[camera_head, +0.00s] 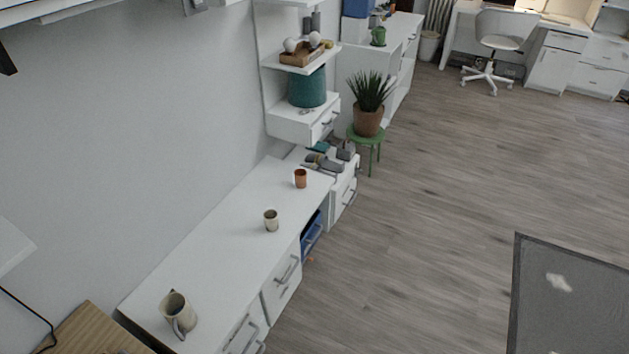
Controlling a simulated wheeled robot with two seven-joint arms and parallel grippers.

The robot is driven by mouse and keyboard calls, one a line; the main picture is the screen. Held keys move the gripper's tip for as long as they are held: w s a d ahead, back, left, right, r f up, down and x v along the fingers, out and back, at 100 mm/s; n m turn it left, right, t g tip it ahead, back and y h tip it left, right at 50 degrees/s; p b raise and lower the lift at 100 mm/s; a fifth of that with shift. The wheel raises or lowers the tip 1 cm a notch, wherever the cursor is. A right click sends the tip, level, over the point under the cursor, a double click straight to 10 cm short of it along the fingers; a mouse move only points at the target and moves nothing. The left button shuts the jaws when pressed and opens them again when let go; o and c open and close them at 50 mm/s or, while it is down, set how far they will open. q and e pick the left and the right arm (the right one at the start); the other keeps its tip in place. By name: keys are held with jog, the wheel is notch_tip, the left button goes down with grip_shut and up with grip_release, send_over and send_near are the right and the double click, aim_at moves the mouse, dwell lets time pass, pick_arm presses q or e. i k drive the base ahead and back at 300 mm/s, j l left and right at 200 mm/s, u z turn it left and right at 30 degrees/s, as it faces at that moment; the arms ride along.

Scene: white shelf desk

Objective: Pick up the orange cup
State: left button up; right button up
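The orange cup (300,179) stands upright near the far end of the long white desk top (225,235). It is small, with a dark opening facing up. Nothing covers it in the head view. Neither of my grippers shows in this view, so their state cannot be seen.
A small beige cup (271,220) and a larger beige pitcher (178,313) stand nearer on the same desk top. A potted plant (368,120) sits on a green stool (365,140) beyond. A grey rug (570,300) lies at right.

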aim_at(300, 174)
jog(key=i+l+u, duration=0.35)
jog(key=i+l, duration=0.5)
jog(key=l, duration=0.1)
